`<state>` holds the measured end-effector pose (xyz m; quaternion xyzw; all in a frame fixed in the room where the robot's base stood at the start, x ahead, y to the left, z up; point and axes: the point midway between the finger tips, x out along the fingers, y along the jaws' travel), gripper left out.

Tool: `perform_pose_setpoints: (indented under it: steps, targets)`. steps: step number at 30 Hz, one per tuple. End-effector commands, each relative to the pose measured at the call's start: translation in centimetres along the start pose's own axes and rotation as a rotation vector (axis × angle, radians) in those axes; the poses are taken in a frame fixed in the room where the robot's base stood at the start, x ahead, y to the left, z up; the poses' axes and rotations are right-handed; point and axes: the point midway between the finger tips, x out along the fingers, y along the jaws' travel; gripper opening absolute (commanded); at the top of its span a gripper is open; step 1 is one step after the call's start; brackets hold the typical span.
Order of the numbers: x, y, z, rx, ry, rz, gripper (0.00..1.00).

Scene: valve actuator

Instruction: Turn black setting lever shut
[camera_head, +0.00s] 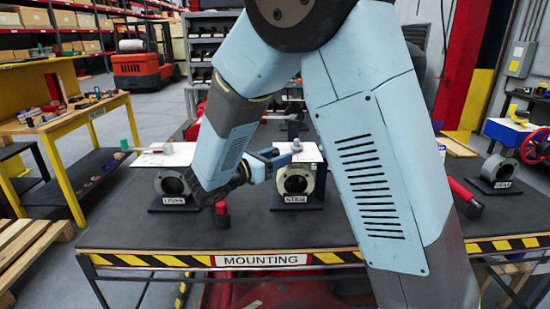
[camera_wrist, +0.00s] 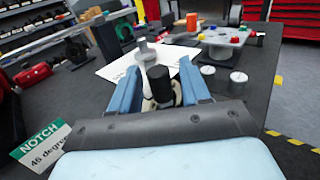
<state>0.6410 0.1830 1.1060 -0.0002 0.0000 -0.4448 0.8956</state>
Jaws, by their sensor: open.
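The rest of the lever is hidden by my gripper. In the head view I cannot make out the lever.
A grey round knob (camera_wrist: 145,50) stands beyond the black piece over a white sheet (camera_wrist: 120,66). Other valve bodies stand left (camera_head: 172,182) and right (camera_head: 498,168). A green-and-white NOTCH plate (camera_wrist: 40,146) is at lower left.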

Motion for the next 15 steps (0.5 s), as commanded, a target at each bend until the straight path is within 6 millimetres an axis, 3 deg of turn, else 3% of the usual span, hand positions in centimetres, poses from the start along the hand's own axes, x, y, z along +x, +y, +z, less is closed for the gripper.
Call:
perform_pose_setpoints:
  steps: [8,15]
  targets:
    - [0.09,-0.01,-0.01,0.000,0.000,0.000,0.46]
    - [0.08,-0.01,-0.01,0.000,0.000,0.000,0.23]
